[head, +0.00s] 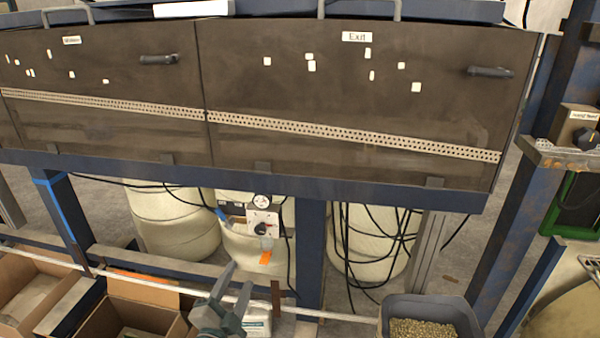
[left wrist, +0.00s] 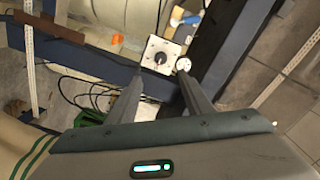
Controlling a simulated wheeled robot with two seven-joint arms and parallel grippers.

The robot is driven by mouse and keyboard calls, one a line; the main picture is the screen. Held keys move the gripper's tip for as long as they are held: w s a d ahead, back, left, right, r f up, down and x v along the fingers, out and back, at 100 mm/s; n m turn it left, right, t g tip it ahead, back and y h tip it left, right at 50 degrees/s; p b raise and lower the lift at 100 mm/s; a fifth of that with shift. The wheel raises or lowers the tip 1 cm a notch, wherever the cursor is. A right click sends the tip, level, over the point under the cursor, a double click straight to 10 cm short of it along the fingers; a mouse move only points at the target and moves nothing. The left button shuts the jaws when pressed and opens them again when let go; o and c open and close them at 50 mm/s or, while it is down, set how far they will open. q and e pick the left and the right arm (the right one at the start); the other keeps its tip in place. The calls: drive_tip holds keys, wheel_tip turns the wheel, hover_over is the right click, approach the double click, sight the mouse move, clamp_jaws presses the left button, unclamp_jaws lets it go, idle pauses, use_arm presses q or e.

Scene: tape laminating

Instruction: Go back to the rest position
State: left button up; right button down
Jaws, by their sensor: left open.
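My left gripper (head: 232,290) comes in at the bottom middle of the head view, low in front of the machine. Its two fingers stand apart with nothing between them. In the left wrist view the two fingers of the left gripper (left wrist: 160,95) are also spread and empty. Beyond them a white control box with a black knob (left wrist: 160,55) and a round gauge (left wrist: 183,64) show. My right gripper is not in either view.
A long dark machine panel (head: 300,150) labelled Exit spans the top. Open cardboard boxes (head: 130,310) stand at the lower left. A grey bin of pellets (head: 425,305) stands at the lower right. Black cables (head: 370,245) hang beneath the panel. A blue post (head: 310,250) stands mid-view.

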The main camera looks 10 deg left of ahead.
use_arm(q)
drive_tip(key=s+d+f+n+g, duration=0.1)
drive_tip(key=s+f+g, duration=0.15)
drive_tip(key=f, duration=0.75)
drive_tip(key=s+d+f+n+g+h, duration=0.1)
drive_tip(key=s+f+n, duration=0.15)
drive_tip(key=f, duration=0.65)
drive_tip(key=s+d+f+n+g, duration=0.1)
drive_tip(key=s+d+f+g, duration=0.15)
drive_tip(key=f, duration=0.75)
drive_tip(key=s+d+f+n+g, duration=0.2)
drive_tip(key=s+f+n+g, duration=0.2)
drive_tip(key=s+f, duration=1.8)
drive_tip(key=shift+s+d+n, duration=0.25)
drive_tip(key=shift+s+n, duration=0.35)
drive_tip(key=shift+n, duration=0.05)
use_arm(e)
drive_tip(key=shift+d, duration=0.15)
use_arm(q)
drive_tip(key=shift+f, duration=0.1)
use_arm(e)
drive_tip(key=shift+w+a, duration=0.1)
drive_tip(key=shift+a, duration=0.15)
